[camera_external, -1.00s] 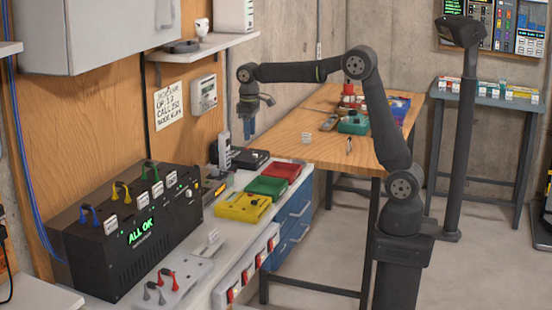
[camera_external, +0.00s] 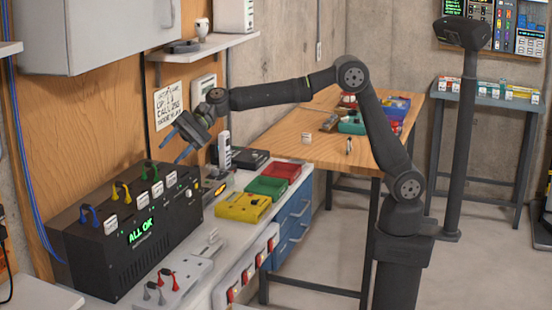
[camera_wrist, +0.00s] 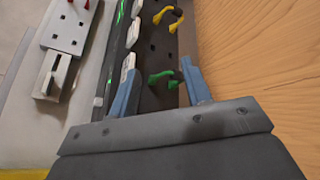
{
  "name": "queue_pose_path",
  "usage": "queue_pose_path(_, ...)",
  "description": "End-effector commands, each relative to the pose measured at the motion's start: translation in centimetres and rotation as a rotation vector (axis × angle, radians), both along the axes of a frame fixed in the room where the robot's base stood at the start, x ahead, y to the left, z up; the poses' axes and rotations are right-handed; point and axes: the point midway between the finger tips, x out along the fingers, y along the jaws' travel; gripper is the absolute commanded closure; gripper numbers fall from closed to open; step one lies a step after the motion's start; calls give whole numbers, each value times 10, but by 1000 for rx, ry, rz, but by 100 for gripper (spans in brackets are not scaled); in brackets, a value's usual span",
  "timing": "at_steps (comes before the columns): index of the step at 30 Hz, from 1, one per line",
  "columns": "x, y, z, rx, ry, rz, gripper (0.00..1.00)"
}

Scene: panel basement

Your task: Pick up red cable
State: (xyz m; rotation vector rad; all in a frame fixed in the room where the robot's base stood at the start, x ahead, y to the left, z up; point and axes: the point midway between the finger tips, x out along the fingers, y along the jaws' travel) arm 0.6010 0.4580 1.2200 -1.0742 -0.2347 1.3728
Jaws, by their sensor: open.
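The red cable (camera_external: 167,273) stands on a white socket plate (camera_external: 190,271) on the bench, in front of the black box (camera_external: 135,240). In the wrist view only a small bit of red (camera_wrist: 87,4) shows at the top edge, by the plate (camera_wrist: 68,28). My gripper (camera_external: 178,143) is open and empty, above the back right of the black box. In the wrist view its blue fingers (camera_wrist: 158,85) are spread on either side of the green cable (camera_wrist: 162,77), apart from it and nearer the camera. The red cable is well away from my gripper.
Blue (camera_external: 89,214), yellow (camera_external: 121,190) and green (camera_external: 151,171) cables arch up from the box top among white labels. A grey cable (camera_external: 154,292) stands beside the red one. Yellow (camera_external: 243,207), green (camera_external: 267,187) and red (camera_external: 281,171) bins sit right. The wooden wall is close behind my gripper.

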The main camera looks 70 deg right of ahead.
Motion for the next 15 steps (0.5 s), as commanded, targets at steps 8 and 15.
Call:
queue_pose_path(8,-106,115,-91,172,653,-82,55)
queue_pose_path(15,-139,141,-124,172,836,-112,55)
